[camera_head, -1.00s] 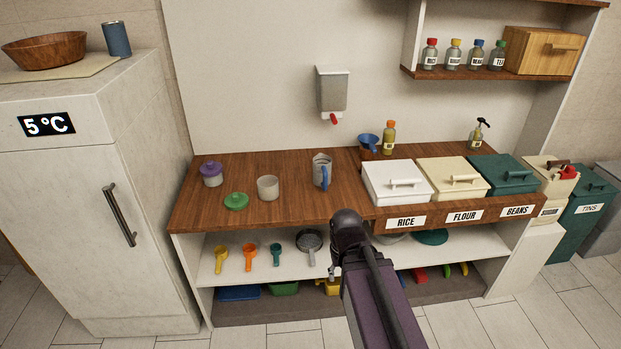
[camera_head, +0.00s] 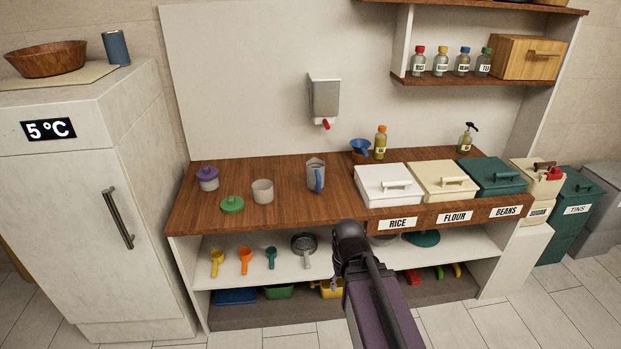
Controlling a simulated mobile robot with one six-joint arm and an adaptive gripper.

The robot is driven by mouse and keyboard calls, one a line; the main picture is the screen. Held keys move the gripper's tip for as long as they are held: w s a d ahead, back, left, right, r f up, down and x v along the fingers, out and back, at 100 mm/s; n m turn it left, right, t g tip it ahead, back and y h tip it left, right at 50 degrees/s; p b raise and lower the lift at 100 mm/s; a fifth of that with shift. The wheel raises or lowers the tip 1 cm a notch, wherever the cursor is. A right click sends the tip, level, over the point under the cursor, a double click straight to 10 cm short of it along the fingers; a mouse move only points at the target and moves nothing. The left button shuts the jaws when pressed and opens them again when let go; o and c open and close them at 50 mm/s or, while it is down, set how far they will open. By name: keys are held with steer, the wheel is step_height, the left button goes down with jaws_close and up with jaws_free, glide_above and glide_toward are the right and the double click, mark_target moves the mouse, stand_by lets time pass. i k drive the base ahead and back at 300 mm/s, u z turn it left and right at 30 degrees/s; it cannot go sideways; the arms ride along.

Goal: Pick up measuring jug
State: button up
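My arm comes up from the bottom of the view. My gripper (camera_head: 337,278) is near the front of the shelf unit, below the counter edge, lower and to the right of the jug and apart from it. Most of the gripper is hidden behind my arm, and its fingers are too small and covered to read.
A pale cup (camera_head: 263,191), a green lid (camera_head: 232,205) and a purple-lidded jar (camera_head: 208,178) stand left of the jug. The rice bin (camera_head: 388,184) is close on its right. A dispenser (camera_head: 324,98) hangs above. The counter in front of the jug is clear.

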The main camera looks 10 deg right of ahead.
mark_target(316, 168)
steer(key=z, duration=0.1)
steer(key=i, duration=0.95)
steer(key=u, duration=0.05)
